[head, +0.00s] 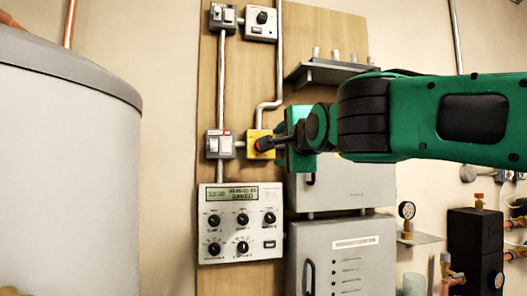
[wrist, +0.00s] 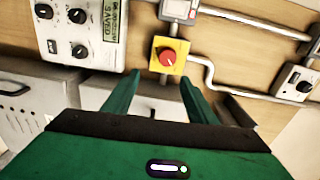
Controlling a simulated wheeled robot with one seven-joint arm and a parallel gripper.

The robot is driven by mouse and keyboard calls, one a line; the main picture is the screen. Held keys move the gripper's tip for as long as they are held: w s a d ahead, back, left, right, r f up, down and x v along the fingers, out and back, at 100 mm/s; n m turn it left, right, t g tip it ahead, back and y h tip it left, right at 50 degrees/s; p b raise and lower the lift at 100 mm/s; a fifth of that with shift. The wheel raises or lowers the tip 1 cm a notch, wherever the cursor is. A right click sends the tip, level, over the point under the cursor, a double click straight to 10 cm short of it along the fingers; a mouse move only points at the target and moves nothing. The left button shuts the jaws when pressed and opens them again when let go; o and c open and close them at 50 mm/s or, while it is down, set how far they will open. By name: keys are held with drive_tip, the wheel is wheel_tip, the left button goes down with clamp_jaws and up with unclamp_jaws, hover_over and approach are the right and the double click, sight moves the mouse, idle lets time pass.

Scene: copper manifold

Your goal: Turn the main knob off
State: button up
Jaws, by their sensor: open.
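A red round knob (wrist: 168,57) sits on a square yellow plate (wrist: 158,44) in the wrist view; I take it to be the main knob. A small light mark shows on its face. In the head view the yellow plate (head: 254,134) is on the wooden board, and my gripper partly covers it and the knob. My gripper (wrist: 157,83) is open and empty, its two green fingers pointing at the plate. In the wrist view the knob appears beyond the fingertips, roughly between their lines. I cannot tell the exact gap.
A control panel (head: 240,246) with several black knobs and a display reading "SAVED" sits below the plate. A switch box (head: 218,143) is left of it. A grey pipe (head: 279,70) runs down from above. Grey cabinets (head: 343,259) stand right, a white tank (head: 65,170) left.

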drive_tip(key=a+r+x, duration=0.1)
drive_tip(key=x, duration=0.9)
drive_tip(key=shift+w+a+r, duration=0.2)
drive_tip(key=shift+w+a, duration=0.05)
drive_tip(key=shift+c, duration=0.7)
drive_tip(key=c, duration=0.9)
drive_tip(key=shift+a, duration=0.1)
